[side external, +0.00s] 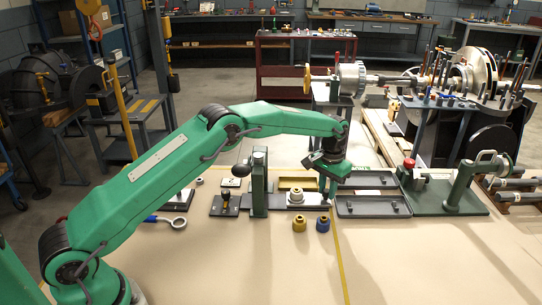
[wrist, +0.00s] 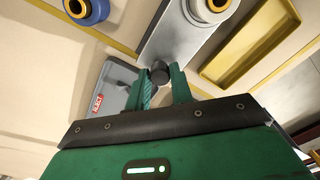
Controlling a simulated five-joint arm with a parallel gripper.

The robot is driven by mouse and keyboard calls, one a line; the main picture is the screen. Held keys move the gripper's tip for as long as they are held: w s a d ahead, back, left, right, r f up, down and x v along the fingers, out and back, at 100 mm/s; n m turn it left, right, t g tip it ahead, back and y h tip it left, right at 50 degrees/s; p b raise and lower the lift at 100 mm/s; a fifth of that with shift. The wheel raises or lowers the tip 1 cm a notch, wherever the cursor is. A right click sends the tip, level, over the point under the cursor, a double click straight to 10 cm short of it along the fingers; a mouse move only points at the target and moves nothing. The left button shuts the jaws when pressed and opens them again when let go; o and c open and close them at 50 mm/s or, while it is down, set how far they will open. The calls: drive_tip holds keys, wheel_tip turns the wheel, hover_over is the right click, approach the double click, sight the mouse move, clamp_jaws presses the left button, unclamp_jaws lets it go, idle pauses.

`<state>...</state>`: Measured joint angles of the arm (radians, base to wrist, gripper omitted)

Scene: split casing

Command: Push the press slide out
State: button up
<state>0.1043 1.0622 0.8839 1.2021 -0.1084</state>
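The press slide is a flat metal plate (side external: 285,203) in front of the green press (side external: 259,185); it also shows in the wrist view (wrist: 172,42). A pale round part (side external: 297,196) sits on it, and in the wrist view the part (wrist: 208,8) has a yellow ring inside. A dark round knob (wrist: 158,73) is at the slide's near end. My gripper (wrist: 160,80) has one green finger on each side of the knob, with no clear gap, and appears shut on it. In the side view my gripper (side external: 325,189) hides the slide's right end.
A yellow tray (side external: 310,183) lies behind the slide. Grey trays (side external: 372,214) lie to the right.

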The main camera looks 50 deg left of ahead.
drive_tip(key=o, duration=0.4)
drive_tip(key=shift+w+d, duration=0.15)
drive_tip(key=shift+d, duration=0.05)
drive_tip(key=shift+r, duration=3.95)
